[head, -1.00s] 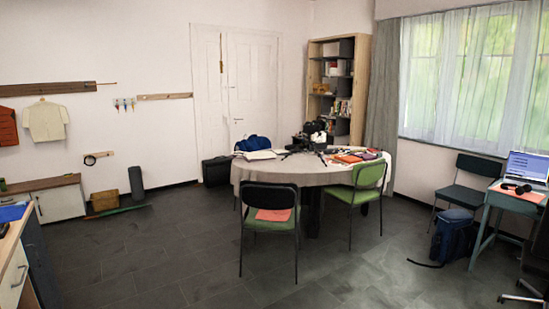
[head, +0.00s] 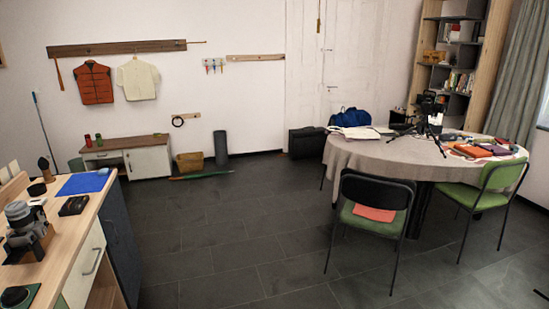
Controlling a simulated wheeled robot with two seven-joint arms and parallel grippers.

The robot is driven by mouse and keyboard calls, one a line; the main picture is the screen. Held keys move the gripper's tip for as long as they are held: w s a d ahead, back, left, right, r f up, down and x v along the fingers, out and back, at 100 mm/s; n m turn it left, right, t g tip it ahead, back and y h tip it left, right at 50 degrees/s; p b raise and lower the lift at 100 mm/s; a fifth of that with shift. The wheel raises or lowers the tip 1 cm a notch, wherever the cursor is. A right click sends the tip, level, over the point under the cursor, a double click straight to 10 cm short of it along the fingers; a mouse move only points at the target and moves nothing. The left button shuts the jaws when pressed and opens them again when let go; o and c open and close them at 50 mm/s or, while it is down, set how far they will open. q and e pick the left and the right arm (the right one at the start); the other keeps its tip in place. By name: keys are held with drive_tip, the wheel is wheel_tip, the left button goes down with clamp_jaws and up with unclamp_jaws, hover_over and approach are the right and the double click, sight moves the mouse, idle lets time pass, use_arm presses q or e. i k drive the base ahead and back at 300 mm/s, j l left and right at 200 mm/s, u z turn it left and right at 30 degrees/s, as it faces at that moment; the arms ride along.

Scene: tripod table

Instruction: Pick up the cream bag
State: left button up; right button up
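A flat cream item (head: 362,133), which looks like the cream bag, lies on the left part of the round table (head: 385,156). The table has a greyish cloth. A blue bag (head: 350,118) sits just behind the cream item. Neither of my grippers shows in the head view.
A green chair with an orange item (head: 373,214) stands in front of the table, and another green chair (head: 484,195) at its right. A black tripod (head: 420,125) stands on the table. A wooden counter (head: 65,235) runs along the left. The floor (head: 220,240) between is clear.

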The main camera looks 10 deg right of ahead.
sight(349, 133)
drive_tip(key=i+l+u, duration=0.2)
drive_tip(key=i, duration=2.5)
drive_tip(key=i+l+z, duration=0.15)
drive_tip(key=i, duration=0.4)
drive_tip(key=i+z, duration=0.15)
drive_tip(key=i, duration=0.35)
drive_tip(key=i+j+z, duration=0.15)
drive_tip(key=i, duration=0.4)
drive_tip(key=i+z, duration=0.15)
drive_tip(key=i, duration=0.4)
drive_tip(key=i+j+z, duration=0.15)
drive_tip(key=i, duration=0.35)
drive_tip(key=i+l+z, duration=0.1)
drive_tip(key=i+z, duration=0.25)
drive_tip(key=i, duration=0.25)
drive_tip(key=i+z, duration=0.35)
drive_tip(key=i, duration=0.25)
drive_tip(key=i+j+z, duration=0.35)
drive_tip(key=i, duration=0.25)
